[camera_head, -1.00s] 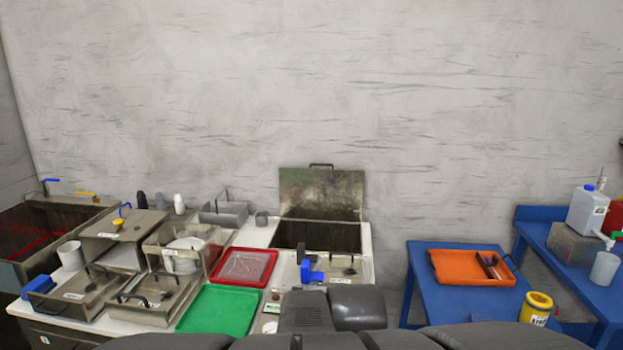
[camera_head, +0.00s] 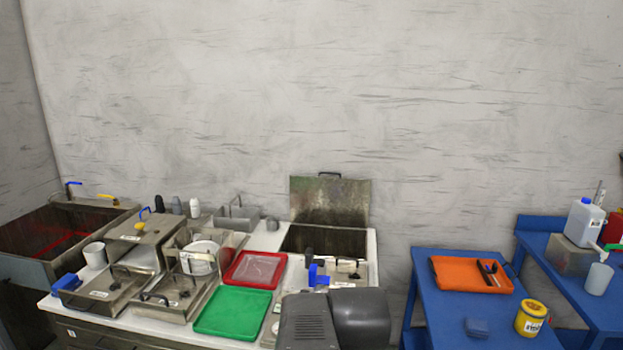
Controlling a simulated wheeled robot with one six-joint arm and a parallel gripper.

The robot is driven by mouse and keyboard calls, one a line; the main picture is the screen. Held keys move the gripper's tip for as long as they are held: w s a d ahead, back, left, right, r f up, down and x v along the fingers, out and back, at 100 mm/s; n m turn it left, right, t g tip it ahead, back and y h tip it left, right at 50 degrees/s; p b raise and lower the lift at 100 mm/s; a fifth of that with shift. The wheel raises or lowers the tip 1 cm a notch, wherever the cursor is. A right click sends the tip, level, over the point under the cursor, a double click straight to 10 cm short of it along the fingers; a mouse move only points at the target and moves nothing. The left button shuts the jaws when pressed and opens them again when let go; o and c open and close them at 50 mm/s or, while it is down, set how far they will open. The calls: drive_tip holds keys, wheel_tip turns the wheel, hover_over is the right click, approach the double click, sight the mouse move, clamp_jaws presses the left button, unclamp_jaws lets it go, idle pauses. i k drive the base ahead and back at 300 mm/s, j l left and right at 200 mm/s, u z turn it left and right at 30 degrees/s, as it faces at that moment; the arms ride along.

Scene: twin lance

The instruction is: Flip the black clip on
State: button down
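I cannot pick out a black clip with certainty. A small upright black piece (camera_head: 309,257) stands beside a blue part (camera_head: 318,274) at the steel unit (camera_head: 357,281) in the middle of the counter. Another small dark piece (camera_head: 354,272) lies on that unit. Small dark items (camera_head: 489,272) lie in the orange tray (camera_head: 455,275) on the blue table. My gripper is not in view. Dark grey parts that look like my arm fill the bottom middle and hide the front of the steel unit.
An open steel basin with a raised lid (camera_head: 330,200) stands behind the unit. A red tray (camera_head: 241,283), a green tray (camera_head: 225,330) and several steel boxes crowd the counter's left. The blue table (camera_head: 440,318) holds a yellow tub (camera_head: 531,317) and a blue block (camera_head: 476,327).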

sight(309, 260)
drive_tip(key=i+j+z, duration=0.15)
drive_tip(key=i+j, duration=0.25)
drive_tip(key=i+j+z, duration=0.15)
drive_tip(key=i+j, duration=0.2)
drive_tip(key=j, duration=0.15)
